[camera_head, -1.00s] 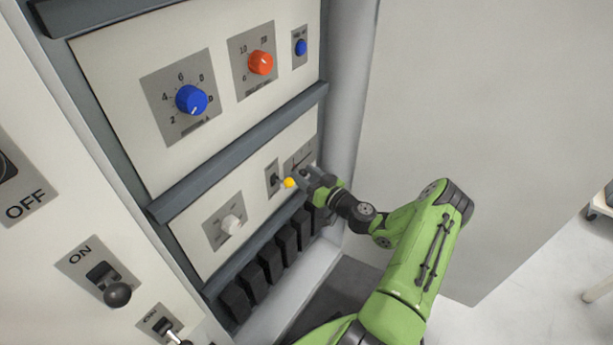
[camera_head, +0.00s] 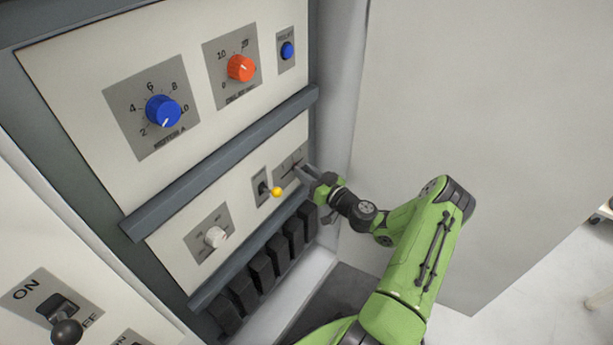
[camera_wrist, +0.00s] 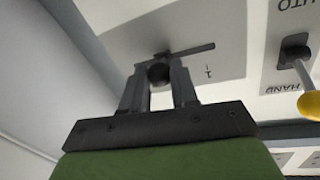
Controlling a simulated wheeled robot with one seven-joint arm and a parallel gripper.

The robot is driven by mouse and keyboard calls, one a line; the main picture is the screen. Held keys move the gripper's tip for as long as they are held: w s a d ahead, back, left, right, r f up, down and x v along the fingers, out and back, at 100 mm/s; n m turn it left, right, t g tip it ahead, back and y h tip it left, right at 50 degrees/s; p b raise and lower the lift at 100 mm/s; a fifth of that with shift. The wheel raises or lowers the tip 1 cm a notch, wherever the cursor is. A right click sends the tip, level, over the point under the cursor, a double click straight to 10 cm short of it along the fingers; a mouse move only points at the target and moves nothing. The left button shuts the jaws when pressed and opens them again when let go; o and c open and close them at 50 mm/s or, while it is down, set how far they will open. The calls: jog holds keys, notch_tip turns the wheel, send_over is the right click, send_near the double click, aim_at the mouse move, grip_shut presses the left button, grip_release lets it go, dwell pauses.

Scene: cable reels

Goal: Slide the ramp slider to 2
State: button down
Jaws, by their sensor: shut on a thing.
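The ramp slider is a grey plate (camera_head: 288,168) on the lower panel, with a thin dark slot. In the wrist view the plate (camera_wrist: 228,70) appears upside down; the slot (camera_wrist: 197,49) runs right from the slider's round dark knob (camera_wrist: 159,73). My gripper (camera_head: 301,171) is at the plate's right side in the head view. In the wrist view my gripper (camera_wrist: 158,78) is shut on the knob, one finger on each side. The knob is at the slot's left end there. One small scale mark shows; the other marks are hidden or too small to read.
A toggle switch with a yellow ball tip (camera_head: 277,192) stands out just left of the slider; its tip (camera_wrist: 310,104) shows at the wrist view's right edge. A white knob (camera_head: 216,237) and a row of black blocks (camera_head: 262,270) are nearby. A grey wall (camera_head: 460,130) stands right.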

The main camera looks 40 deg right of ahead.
jog(key=shift+s+a, duration=0.15)
jog(key=shift+a, duration=0.35)
jog(key=c, duration=0.9)
grip_release()
jog(key=shift+d, duration=0.1)
jog(key=shift+o, duration=0.2)
jog(key=s+d+p, duration=0.2)
jog(key=s, duration=1.3)
jog(key=shift+s, duration=0.3)
jog(key=shift+d, duration=0.1)
